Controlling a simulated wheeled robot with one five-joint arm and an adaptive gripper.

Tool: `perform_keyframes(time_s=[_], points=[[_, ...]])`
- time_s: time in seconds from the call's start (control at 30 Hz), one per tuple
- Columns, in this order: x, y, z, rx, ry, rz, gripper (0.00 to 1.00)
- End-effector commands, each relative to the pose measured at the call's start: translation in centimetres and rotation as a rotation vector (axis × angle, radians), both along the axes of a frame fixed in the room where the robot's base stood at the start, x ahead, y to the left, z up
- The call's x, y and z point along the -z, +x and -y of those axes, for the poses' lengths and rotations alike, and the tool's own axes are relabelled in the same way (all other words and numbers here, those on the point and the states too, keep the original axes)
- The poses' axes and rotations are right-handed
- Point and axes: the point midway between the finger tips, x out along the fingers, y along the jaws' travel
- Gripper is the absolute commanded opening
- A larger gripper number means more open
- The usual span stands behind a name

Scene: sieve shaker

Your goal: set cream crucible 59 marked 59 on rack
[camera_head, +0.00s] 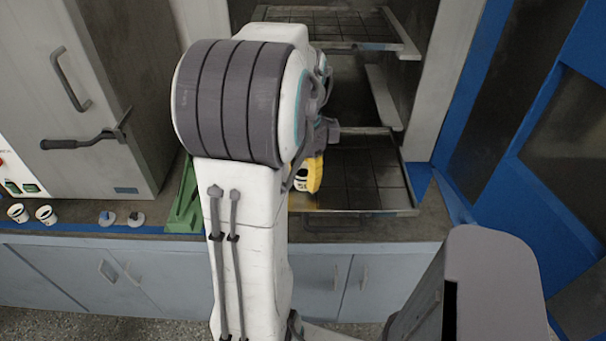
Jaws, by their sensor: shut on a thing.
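My gripper (313,174), with yellow fingers, shows just right of my arm's big grey joint, which hides most of it. It is shut on a small pale crucible (301,184) with a dark band. Only part of its number shows, starting with a 5. The crucible appears above the left part of the lower rack (394,199), a gridded shelf reaching out of an open cabinet. I cannot tell whether it touches the shelf.
An upper gridded shelf (340,31) and side rails (384,97) are in the cabinet. A green object (184,203) is left of my arm.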

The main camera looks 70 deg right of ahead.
Motion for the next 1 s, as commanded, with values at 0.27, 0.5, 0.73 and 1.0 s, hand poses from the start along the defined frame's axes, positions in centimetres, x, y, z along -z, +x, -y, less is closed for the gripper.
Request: perform_keyframes(time_s=[0.27,0.5,0.73,1.0], points=[[0.3,0.0,0.0,0.000,0.000,0.000,0.46],[0.3,0.0,0.0,0.000,0.000,0.000,0.60],[0.1,0.0,0.0,0.000,0.000,0.000,0.60],[-2.9,0.0,0.1,0.000,-0.005,0.001,0.60]])
